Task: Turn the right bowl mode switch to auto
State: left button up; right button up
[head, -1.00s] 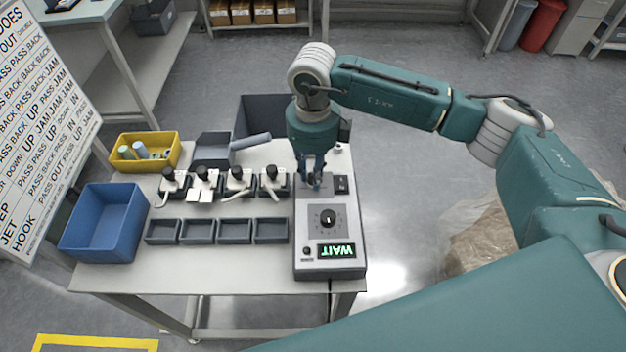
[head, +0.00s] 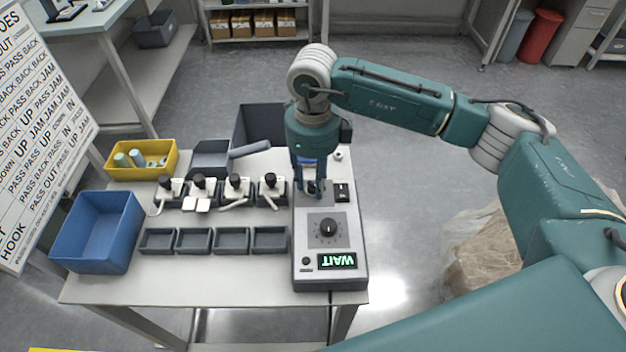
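A grey control box (head: 312,275) stands at the right end of the table. It carries a black round dial (head: 328,229), a lit display reading WAIT (head: 337,261), which appears upside down, and a black rocker switch (head: 342,192). A small dark part, perhaps a switch, sits at the far left of its top, partly hidden by my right gripper (head: 311,193). The gripper points down there, its two fingers apart on either side of that part. I cannot tell whether they touch it. No label shows which control is the right bowl mode switch. My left gripper is out of view.
Several white-and-black fixtures (head: 236,188) and a row of small grey trays (head: 194,240) lie left of the box. A blue bin (head: 97,232), a yellow bin (head: 141,160) and grey bins stand around them. The table's front strip (head: 200,285) is clear.

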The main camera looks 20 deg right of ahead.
aim_at(313, 183)
notch_tip(313, 183, up, 12)
dwell(0.7)
dwell(0.4)
